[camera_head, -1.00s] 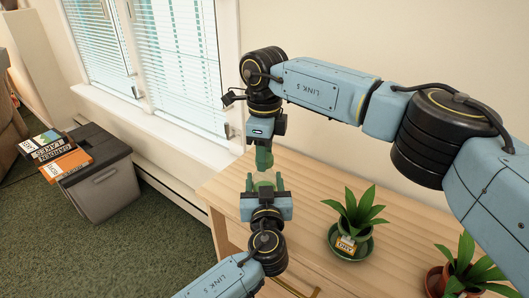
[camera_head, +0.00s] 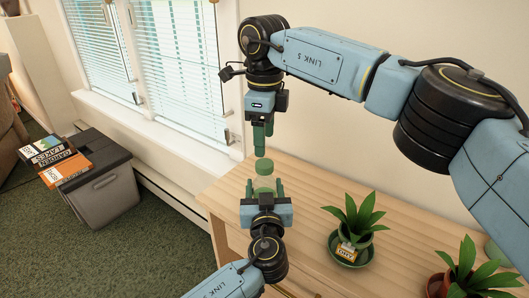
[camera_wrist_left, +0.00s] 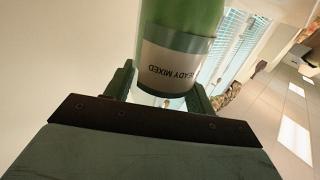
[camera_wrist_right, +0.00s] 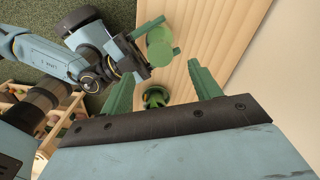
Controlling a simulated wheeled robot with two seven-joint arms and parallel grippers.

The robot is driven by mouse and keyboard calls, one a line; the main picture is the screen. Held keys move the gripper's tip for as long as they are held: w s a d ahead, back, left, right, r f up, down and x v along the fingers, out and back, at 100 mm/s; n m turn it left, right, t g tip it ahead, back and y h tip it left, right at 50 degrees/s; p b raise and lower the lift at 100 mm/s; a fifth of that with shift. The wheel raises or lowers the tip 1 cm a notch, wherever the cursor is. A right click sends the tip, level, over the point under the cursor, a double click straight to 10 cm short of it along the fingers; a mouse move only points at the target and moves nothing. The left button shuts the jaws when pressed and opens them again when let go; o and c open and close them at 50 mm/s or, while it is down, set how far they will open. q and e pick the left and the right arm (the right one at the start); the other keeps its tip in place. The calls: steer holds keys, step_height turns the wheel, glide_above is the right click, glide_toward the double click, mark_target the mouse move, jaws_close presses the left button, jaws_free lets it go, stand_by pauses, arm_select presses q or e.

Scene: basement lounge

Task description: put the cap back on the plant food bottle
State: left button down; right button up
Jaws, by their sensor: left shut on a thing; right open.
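The plant food bottle (camera_head: 265,184) stands upright between the fingers of my left gripper (camera_head: 264,189), which is shut on it. In the left wrist view the green bottle (camera_wrist_left: 185,18) has a label reading "READY MIXED". The green cap (camera_head: 264,166) is at the bottle's top; whether it is fully seated I cannot tell. The cap's round top also shows in the right wrist view (camera_wrist_right: 159,46). My right gripper (camera_head: 263,140) is open and empty, pointing down just above the cap, with a small gap between. In its own view its fingers are apart.
A wooden cabinet top (camera_head: 310,200) lies below and to the right. On it stand a potted plant (camera_head: 354,215) in a green saucer and another in a reddish pot (camera_head: 440,283). A grey bin (camera_head: 105,190) with books on it stands at left. The window wall is behind.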

step_height(320, 180, up, 6)
steer(key=shift+f, duration=0.25)
arm_select(q)
steer(key=shift+c, duration=2.2)
jaws_free()
steer(key=s, duration=1.3)
steer(key=shift+s+d, duration=0.2)
steer(key=shift+d, duration=0.1)
